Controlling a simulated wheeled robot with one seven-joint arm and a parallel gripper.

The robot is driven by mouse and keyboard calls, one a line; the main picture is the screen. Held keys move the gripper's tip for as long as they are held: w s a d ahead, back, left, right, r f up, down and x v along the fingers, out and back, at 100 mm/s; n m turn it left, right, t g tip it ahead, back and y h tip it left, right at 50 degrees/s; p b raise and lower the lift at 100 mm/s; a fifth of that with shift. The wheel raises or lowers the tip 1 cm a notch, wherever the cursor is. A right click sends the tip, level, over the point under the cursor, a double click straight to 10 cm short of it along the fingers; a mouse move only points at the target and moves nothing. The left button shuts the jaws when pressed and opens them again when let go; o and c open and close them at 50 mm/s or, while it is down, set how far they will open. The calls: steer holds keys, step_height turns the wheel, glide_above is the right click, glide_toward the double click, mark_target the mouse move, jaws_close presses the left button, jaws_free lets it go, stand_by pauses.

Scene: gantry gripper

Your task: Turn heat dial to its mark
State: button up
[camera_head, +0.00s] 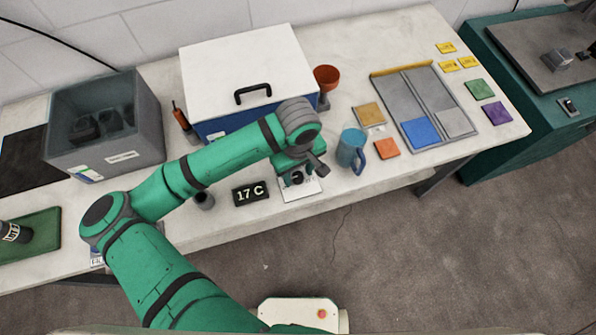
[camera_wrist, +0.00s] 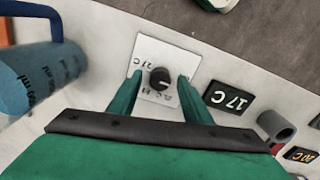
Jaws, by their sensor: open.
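The heat dial (camera_wrist: 159,79) is a dark round knob with a pale pointer line, on a white printed plate (camera_wrist: 148,50). In the wrist view the pointer line points to the right, and the print on the plate is partly blurred. My gripper (camera_wrist: 158,82) is open, with one green finger on each side of the dial and gaps between them and the knob. In the head view the dial (camera_head: 297,178) is partly hidden under my gripper (camera_head: 298,178). A black sign reading 17 C (camera_head: 250,193) stands beside the plate.
A blue mug (camera_head: 351,150) stands close to the right of the plate, with an orange square (camera_head: 387,148) beyond it. A grey cylinder (camera_head: 204,200) stands left of the sign. A white-lidded blue box (camera_head: 247,70) is behind. The table's front edge is near.

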steer(key=c, duration=1.1)
steer(key=shift+o, duration=0.2)
